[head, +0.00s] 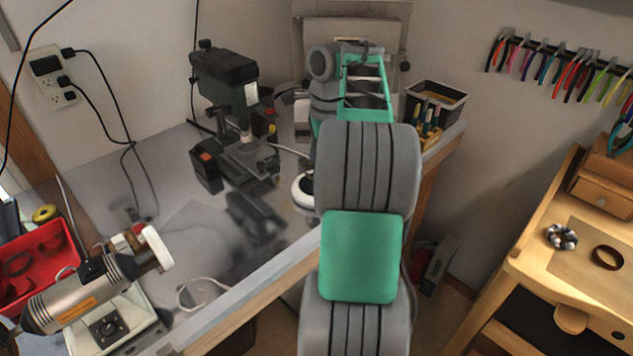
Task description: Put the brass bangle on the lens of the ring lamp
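A round white-rimmed head with a dark middle (304,190), which looks like the ring lamp, stands near the bench's front edge. My arm hides its right side, and I cannot see whether anything lies on its lens. I cannot pick out a brass bangle for certain. A dark brown ring (607,257) lies flat on the wooden bench at the right, apart from a beaded bracelet (561,237). My green and grey arm runs up the middle of the head view and over the grey bench.
A drill press (225,85) stands on the grey bench (180,165). A polishing motor (85,290) and a red tray (60,245) with dark rings are at the left. A tool box (440,97) stands at the back right. A floor gap separates both benches.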

